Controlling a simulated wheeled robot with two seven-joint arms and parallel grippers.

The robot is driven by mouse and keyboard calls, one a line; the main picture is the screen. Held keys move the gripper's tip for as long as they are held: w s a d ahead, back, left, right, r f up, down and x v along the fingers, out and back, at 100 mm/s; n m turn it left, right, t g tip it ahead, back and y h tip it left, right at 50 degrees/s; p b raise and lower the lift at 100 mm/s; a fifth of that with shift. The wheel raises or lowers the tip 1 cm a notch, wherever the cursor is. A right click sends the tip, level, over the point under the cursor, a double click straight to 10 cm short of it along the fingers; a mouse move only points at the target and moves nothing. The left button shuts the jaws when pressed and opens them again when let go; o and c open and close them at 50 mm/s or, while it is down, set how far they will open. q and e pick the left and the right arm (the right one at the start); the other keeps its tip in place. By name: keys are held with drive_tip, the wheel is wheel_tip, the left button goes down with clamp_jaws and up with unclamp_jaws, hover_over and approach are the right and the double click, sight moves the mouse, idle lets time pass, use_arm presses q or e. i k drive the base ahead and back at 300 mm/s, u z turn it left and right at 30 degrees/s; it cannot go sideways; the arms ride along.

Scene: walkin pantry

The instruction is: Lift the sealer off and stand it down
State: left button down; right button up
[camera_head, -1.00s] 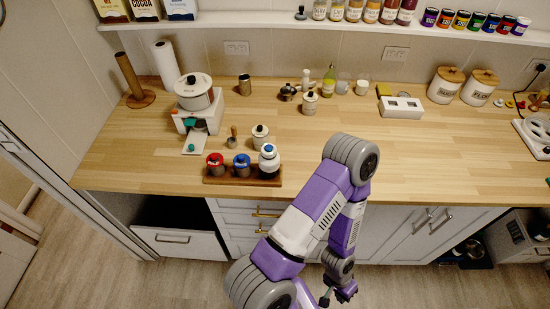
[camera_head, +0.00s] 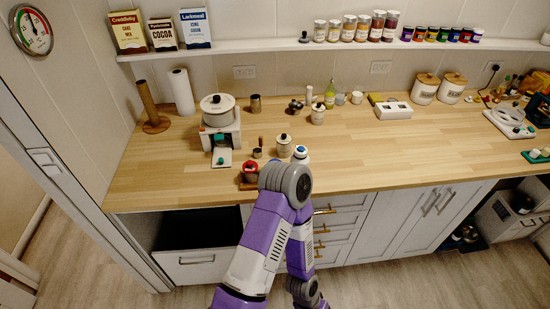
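A wooden tray (camera_head: 247,186) stands at the counter's front edge, mostly hidden behind my purple and white arm. A canister with a red top (camera_head: 250,172) shows at its left end. A white piece with a blue band and dark top (camera_head: 300,153), possibly the sealer, shows just beyond my arm's elbow; its base is hidden. It looks upright. My arm comes up from the bottom edge and bends at the elbow in front of the tray. Its forearm runs back down out of the picture. Neither gripper is in view.
A white cream jar with a dark lid (camera_head: 283,146) and a small metal cup (camera_head: 257,153) stand behind the tray. A white device with a pot (camera_head: 218,112) stands to the left. The wooden counter (camera_head: 400,150) is clear to the right. An open drawer (camera_head: 190,262) is below left.

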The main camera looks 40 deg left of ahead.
sight(300, 157)
drive_tip(key=u, duration=1.55)
